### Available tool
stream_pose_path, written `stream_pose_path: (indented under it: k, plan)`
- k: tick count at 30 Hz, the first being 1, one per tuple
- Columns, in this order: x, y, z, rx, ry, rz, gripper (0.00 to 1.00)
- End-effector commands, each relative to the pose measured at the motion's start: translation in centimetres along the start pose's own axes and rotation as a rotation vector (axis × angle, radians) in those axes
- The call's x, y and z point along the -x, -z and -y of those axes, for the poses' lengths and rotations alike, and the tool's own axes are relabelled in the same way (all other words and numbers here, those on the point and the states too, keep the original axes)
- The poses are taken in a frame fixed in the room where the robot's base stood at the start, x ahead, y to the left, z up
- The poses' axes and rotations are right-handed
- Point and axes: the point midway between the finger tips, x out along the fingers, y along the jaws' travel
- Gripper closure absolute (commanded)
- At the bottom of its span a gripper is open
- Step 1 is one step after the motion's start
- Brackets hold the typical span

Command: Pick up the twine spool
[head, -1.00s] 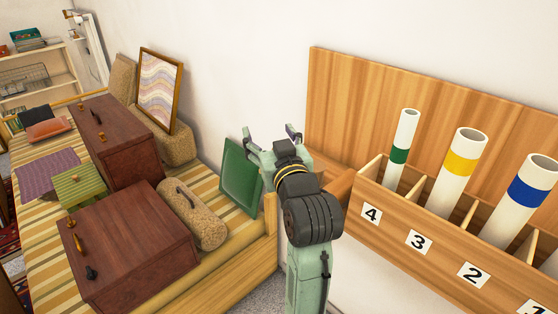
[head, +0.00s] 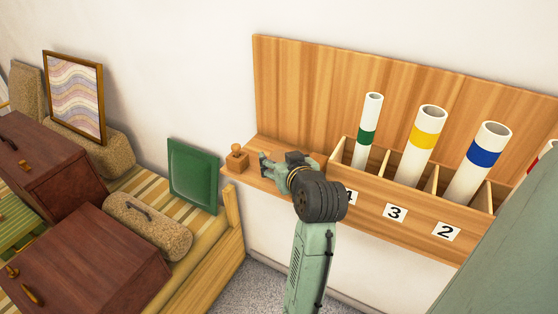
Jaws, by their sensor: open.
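A small brown object with a knob on top, which looks like the twine spool (head: 237,158), stands upright at the left end of the wooden shelf (head: 226,172) in the head view. It is small in the picture, so its details are hard to tell. My gripper (head: 266,167) is open and empty above the shelf, just right of the spool. Its fingers point left toward the spool, with a small gap between them in the picture. My wrist and forearm hide part of the shelf behind the gripper.
Right of my wrist, a numbered wooden rack (head: 410,212) holds several white tubes with coloured bands. A tall wooden back panel (head: 300,90) stands behind. At left, a striped bench carries brown cases (head: 110,250), a tan bolster (head: 148,226) and a green panel (head: 193,175).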

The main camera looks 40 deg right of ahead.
Motion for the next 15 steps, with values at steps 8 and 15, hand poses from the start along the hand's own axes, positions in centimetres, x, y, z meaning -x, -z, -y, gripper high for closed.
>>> stream_pose_path:
  k: [8,15]
  plan:
    - [-1.8,0.1,0.1,0.003,0.000,-0.002,0.34]
    - [-1.8,0.1,0.1,0.002,0.000,-0.002,0.41]
